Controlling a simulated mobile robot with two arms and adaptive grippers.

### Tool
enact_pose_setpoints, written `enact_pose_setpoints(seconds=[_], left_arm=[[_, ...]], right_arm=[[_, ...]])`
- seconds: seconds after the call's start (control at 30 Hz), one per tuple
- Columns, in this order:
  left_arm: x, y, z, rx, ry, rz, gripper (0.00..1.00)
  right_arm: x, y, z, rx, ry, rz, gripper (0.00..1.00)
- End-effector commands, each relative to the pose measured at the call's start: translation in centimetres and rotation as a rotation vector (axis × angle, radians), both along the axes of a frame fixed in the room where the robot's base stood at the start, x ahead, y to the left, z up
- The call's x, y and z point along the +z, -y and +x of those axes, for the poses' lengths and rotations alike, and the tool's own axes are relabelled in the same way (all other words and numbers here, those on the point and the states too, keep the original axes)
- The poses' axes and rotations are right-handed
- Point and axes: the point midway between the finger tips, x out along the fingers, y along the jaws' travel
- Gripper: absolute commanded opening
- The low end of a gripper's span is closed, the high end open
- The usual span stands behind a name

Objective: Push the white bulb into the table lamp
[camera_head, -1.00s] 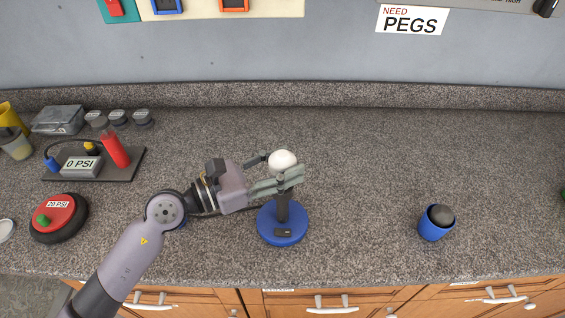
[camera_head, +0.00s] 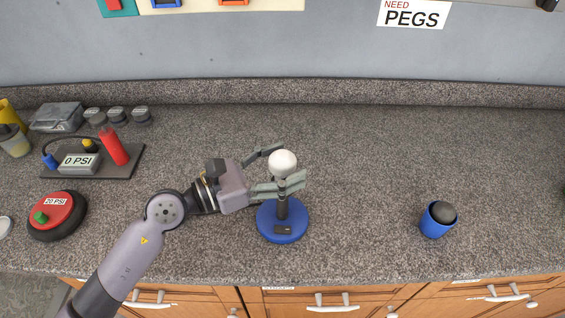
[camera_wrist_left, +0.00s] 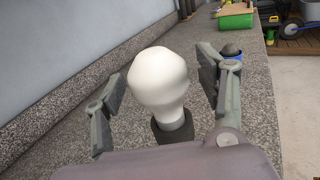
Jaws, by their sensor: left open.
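The white bulb (camera_head: 283,163) stands upright on top of the stem of the table lamp (camera_head: 283,222), which has a round blue base and a dark stem. In the left wrist view the bulb (camera_wrist_left: 159,80) sits in the dark socket (camera_wrist_left: 173,130); how deep it is seated I cannot tell. My left gripper (camera_head: 272,169) is open, with one finger on each side of the bulb. In the left wrist view gaps show between the bulb and both fingers. My right gripper is not in view.
A blue cup (camera_head: 436,221) with a dark ball stands to the right. A red and black gauge (camera_head: 57,214) and a black tray (camera_head: 130,166) with a red cylinder are at left. The counter between lamp and cup is clear.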

Motion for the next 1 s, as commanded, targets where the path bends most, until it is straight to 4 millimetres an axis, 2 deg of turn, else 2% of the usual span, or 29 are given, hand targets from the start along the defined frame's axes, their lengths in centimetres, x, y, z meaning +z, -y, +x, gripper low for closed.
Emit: enact_pose_setpoints(seconds=[0.23,0.37,0.73,1.0], left_arm=[[0.0,-0.1,0.0,0.000,0.000,0.001,0.66],[-0.1,-1.1,-0.5,0.001,-0.002,0.002,0.66],[-0.2,-7.8,-4.0,0.001,-0.005,0.003,0.66],[-0.1,-10.4,-5.3,0.001,-0.001,0.000,0.66]], right_arm=[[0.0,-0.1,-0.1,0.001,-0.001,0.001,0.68],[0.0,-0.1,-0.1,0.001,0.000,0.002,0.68],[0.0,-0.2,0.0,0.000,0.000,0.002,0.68],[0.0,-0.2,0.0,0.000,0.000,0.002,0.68]])
